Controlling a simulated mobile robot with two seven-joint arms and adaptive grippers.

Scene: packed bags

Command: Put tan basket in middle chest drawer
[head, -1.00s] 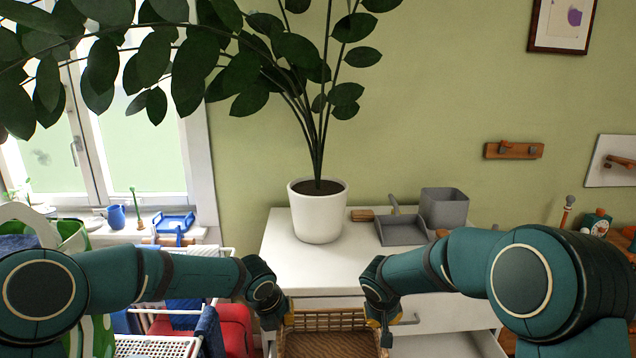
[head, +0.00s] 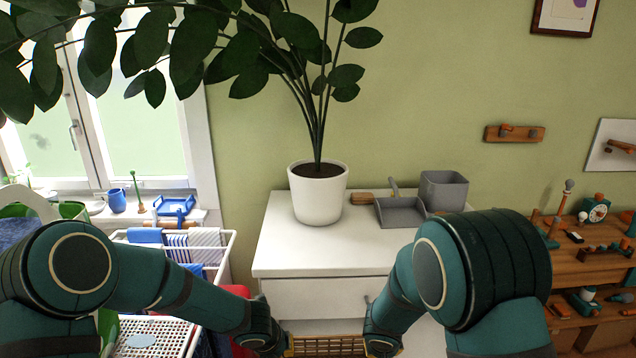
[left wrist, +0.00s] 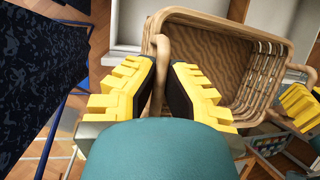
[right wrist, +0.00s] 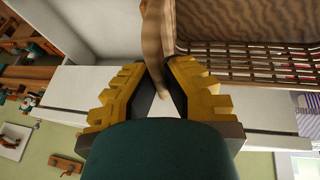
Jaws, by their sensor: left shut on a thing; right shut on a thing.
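The tan basket (head: 326,346) is a woven wicker basket held between my two arms at the bottom of the head view. My left gripper (left wrist: 165,85) is shut on the basket's handle at one end, and the basket (left wrist: 215,60) looks empty in the left wrist view. My right gripper (right wrist: 155,80) is shut on the handle at the other end, where the basket (right wrist: 250,50) also shows. The white chest (head: 290,245) stands behind the basket, with its top drawer front (head: 320,297) closed. The lower drawers are mostly hidden by the basket and my arms.
On the chest top stand a potted plant (head: 318,200), a grey dustpan (head: 400,212) and a grey bin (head: 444,192). A white drying rack (head: 225,250) with cloths is left of the chest. A wooden workbench (head: 590,250) with toys is at the right.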

